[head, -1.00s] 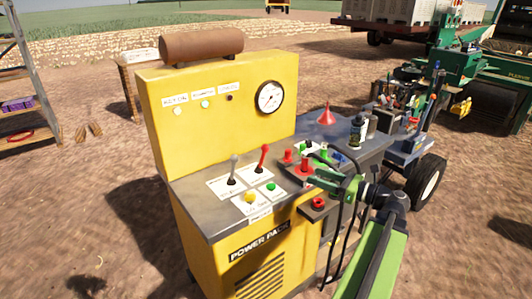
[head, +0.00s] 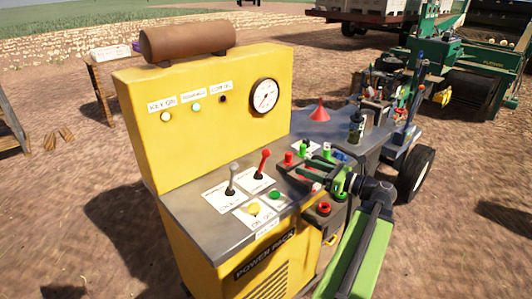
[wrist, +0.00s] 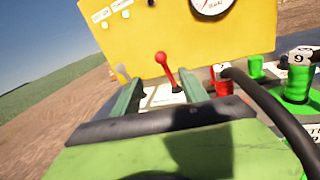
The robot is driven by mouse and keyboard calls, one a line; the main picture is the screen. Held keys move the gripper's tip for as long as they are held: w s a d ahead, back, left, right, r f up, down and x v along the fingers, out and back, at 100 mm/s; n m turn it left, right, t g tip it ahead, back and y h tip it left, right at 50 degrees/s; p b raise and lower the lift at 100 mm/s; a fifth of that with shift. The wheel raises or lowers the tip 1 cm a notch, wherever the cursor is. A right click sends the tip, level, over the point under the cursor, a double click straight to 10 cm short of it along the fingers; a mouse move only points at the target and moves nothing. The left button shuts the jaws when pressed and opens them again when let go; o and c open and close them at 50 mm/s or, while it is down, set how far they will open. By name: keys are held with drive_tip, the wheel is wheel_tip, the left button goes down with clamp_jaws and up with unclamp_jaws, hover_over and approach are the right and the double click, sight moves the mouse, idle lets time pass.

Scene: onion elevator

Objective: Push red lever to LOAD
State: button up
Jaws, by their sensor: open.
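The red lever (head: 262,163) stands on a white plate on the grey top of the yellow power pack (head: 190,150), tilted slightly. My gripper (head: 308,168) is to the right of the lever, open and empty, its green fingers pointing left toward it. In the wrist view the red lever (wrist: 165,65) shows beyond and between the two fingertips (wrist: 160,90), apart from both. Its base is partly visible on the white plate. The label writing there is too small to read.
A grey lever (head: 233,178) stands left of the red one. Yellow (head: 252,208) and green (head: 275,195) buttons are in front. Red and green fittings crowd around my gripper. A black hose (wrist: 270,115) crosses the wrist view at right. A red funnel (head: 320,112) stands behind.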

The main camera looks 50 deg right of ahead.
sight(267, 153)
drive_tip(key=w+a, duration=0.1)
drive_tip(key=w, duration=0.4)
drive_tip(key=w+a, duration=0.1)
drive_tip(key=w, duration=0.9)
drive_tip(key=shift+w+a, duration=0.4)
drive_tip(key=shift+c, duration=0.2)
clamp_jaws()
